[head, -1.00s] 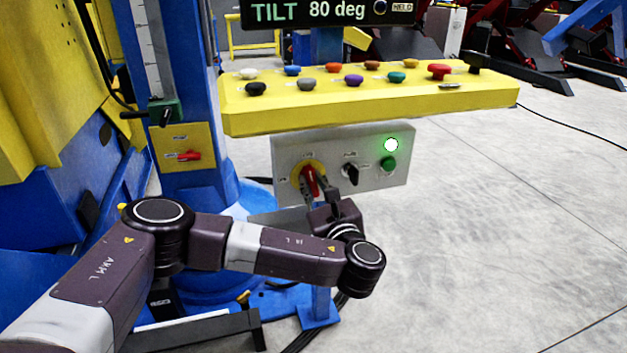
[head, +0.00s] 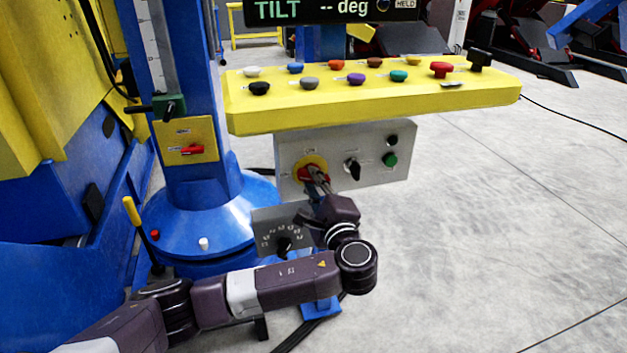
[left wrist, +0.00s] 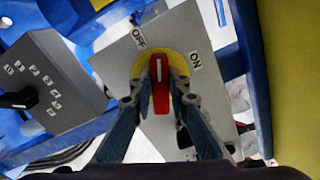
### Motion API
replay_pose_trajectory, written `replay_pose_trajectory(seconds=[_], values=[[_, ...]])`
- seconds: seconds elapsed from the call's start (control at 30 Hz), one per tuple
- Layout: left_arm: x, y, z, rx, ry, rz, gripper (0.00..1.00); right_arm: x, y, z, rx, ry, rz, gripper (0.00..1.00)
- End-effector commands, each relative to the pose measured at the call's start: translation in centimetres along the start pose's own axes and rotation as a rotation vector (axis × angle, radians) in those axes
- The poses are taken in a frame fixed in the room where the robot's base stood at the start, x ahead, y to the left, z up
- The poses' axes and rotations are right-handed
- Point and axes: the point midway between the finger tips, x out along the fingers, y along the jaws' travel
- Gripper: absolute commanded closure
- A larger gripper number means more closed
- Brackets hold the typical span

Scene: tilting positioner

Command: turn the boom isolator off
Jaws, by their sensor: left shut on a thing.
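The isolator has a red handle (left wrist: 159,90) on a yellow disc (head: 318,162), at the left of a grey panel (head: 377,173) below the yellow console. My left gripper (head: 318,180) is shut on the red handle; in the left wrist view its two fingers (left wrist: 159,98) close on both sides of it. That view shows an OFF label (left wrist: 139,38) up and left of the disc and an ON label (left wrist: 195,61) to its right. The handle's far end points up the picture, closer to OFF. The round lamp (head: 392,140) on the panel is dark. My right gripper is not in view.
The panel also has a black knob (head: 352,168) and a green button (head: 390,159). A dial box (head: 283,240) sits just below my left gripper. Another red handle (head: 192,150) is on the column's yellow plate.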

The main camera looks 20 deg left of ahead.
Motion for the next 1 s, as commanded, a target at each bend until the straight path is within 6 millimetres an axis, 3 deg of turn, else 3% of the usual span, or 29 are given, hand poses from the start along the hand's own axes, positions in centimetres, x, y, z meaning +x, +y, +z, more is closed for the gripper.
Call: replay_pose_trajectory(seconds=[0.13,0.5,1.0], values=[[-0.1,0.6,-0.2,-0.126,0.002,0.007,1.0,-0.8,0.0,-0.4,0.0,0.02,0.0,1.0],[-0.1,0.7,-0.2,-0.358,0.001,0.006,1.0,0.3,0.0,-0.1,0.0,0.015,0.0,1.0],[-0.1,0.6,-0.2,-0.437,0.001,0.005,1.0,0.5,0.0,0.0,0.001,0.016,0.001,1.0]])
